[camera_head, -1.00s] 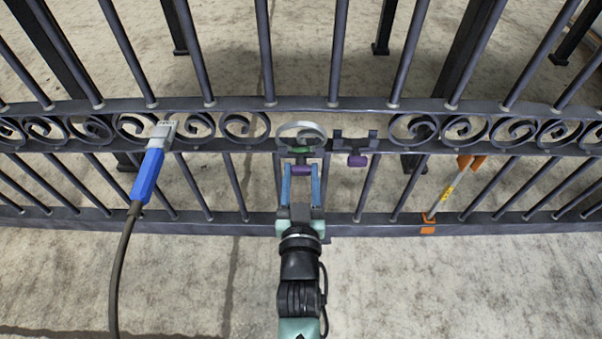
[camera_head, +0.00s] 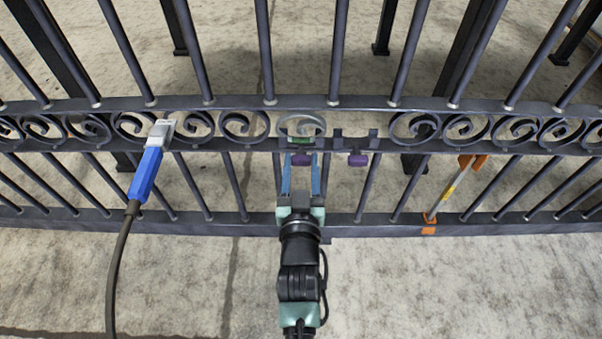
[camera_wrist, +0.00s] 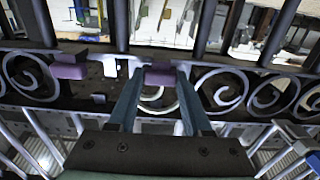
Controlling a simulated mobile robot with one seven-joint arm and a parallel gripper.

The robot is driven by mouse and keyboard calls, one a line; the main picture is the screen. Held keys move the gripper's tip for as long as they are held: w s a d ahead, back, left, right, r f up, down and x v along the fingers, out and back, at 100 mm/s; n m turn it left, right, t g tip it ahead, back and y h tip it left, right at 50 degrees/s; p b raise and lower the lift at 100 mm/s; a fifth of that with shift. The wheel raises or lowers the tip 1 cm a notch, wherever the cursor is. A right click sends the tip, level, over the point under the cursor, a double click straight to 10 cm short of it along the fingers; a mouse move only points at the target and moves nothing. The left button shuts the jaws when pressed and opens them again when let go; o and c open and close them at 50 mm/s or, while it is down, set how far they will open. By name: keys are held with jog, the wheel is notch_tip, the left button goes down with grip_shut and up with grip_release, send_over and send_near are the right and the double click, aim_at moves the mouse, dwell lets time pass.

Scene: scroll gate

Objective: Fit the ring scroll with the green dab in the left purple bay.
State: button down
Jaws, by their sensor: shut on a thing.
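The ring scroll (camera_head: 318,123) is a pale metal ring with a green dab (camera_head: 301,141) on its near side. My gripper (camera_head: 301,162) is shut on it, with a blue finger on each side. The scroll shows between the fingers in the wrist view (camera_wrist: 158,98). In the head view it overlaps the left bay, marked by a purple block (camera_head: 301,160), between the gate's two rails. I cannot tell whether it touches the bay's seat. The right bay, with its own purple block (camera_head: 357,160), is empty. The fingers partly hide the left bay.
The dark gate (camera_head: 240,104) has upright bars and fixed scrolls (camera_head: 235,124) on both sides of the bays. A blue-handled tool (camera_head: 147,172) with a cable is at the left. An orange clamp (camera_head: 472,160) is on the right. The concrete in front is clear.

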jog(key=shift+w, duration=0.2)
jog(key=shift+c, duration=1.6)
grip_release()
jog(key=s+p, duration=0.6)
jog(key=s, duration=0.7)
